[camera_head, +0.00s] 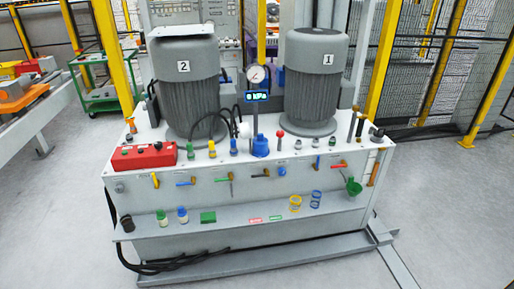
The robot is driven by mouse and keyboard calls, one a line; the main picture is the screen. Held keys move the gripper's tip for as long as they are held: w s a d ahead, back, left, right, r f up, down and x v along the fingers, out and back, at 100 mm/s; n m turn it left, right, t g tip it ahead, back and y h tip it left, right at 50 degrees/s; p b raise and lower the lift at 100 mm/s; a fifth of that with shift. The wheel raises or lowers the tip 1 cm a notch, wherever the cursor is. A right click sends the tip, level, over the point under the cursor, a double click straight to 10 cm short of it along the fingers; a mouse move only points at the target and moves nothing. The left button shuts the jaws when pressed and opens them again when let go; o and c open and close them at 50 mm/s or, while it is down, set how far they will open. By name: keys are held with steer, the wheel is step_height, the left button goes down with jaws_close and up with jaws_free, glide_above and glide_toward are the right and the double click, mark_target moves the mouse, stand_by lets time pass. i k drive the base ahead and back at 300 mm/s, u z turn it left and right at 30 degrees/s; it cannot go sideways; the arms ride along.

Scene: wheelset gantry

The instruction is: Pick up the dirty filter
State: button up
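No item is readably marked as the dirty filter, so I cannot tell which one it is. Two small cylinders stand on the front shelf (228,228) of the white hydraulic unit. One cylinder (162,218) has a green top and a pale body. The other cylinder (183,216) has a blue top and a pale body. A dark cylinder (127,223) is at the shelf's left end. A blue domed part (261,146) sits on the unit's top, below the pressure display (257,96). My gripper is not in view.
Two large grey motors marked 2 (190,95) and 1 (312,80) stand on top. A red box (144,157) is at top left. Several coloured levers line the front. The shelf also holds a green block (208,217) and two rings. Floor at right is clear.

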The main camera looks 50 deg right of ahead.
mark_target(259, 139)
steer(key=z, duration=0.1)
steer(key=i, duration=0.95)
steer(key=u, duration=0.05)
